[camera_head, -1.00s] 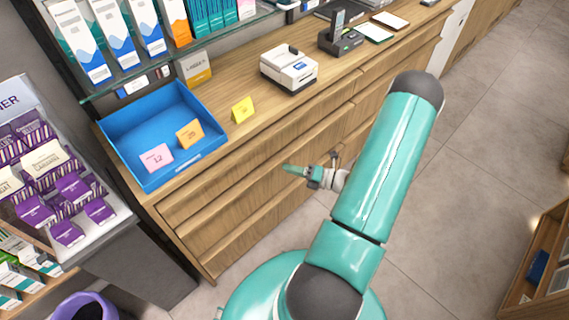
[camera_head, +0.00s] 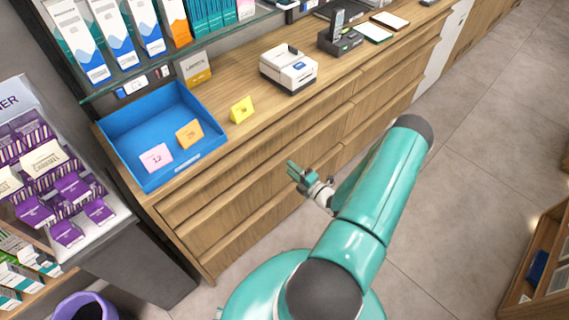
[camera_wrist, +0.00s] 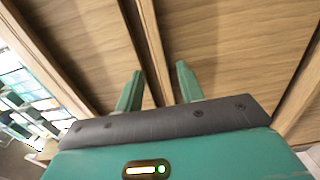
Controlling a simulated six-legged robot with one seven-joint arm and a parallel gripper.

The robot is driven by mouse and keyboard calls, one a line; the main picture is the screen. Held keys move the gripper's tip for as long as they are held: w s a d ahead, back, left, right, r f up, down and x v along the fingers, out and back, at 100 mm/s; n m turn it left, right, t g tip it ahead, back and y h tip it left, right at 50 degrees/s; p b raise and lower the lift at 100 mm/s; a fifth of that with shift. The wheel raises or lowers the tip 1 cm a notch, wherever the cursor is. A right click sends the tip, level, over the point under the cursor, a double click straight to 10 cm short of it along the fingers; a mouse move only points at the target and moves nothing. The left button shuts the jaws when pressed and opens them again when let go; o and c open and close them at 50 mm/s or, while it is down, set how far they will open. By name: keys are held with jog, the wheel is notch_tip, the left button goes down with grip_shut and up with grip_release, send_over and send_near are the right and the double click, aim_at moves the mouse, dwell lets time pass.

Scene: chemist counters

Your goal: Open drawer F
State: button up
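The wooden counter has several drawer fronts (camera_head: 236,187) below its top, with long shaded gaps between them. I see no letter on them, so I cannot tell which is drawer F. My gripper (camera_head: 296,171) is in front of these drawers, pointing up and left in the head view. In the wrist view, my gripper (camera_wrist: 159,72) has its two green fingers clearly apart, with nothing between them. The fingers point at wooden fronts (camera_wrist: 220,45), and a dark gap between two fronts runs between the fingertips. I cannot tell whether the fingers touch the wood. The drawers in view look shut.
On the counter top stand a blue tray (camera_head: 117,128), a yellow card (camera_head: 242,109), a white printer (camera_head: 289,68) and a card terminal (camera_head: 340,41). A purple-boxed display (camera_head: 68,190) is at the left. A wooden shelf (camera_head: 541,268) is at the lower right. Tiled floor (camera_head: 480,150) is clear at the right.

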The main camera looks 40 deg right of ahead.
aim_at(282, 162)
jog(key=shift+w, duration=2.2)
grip_shut()
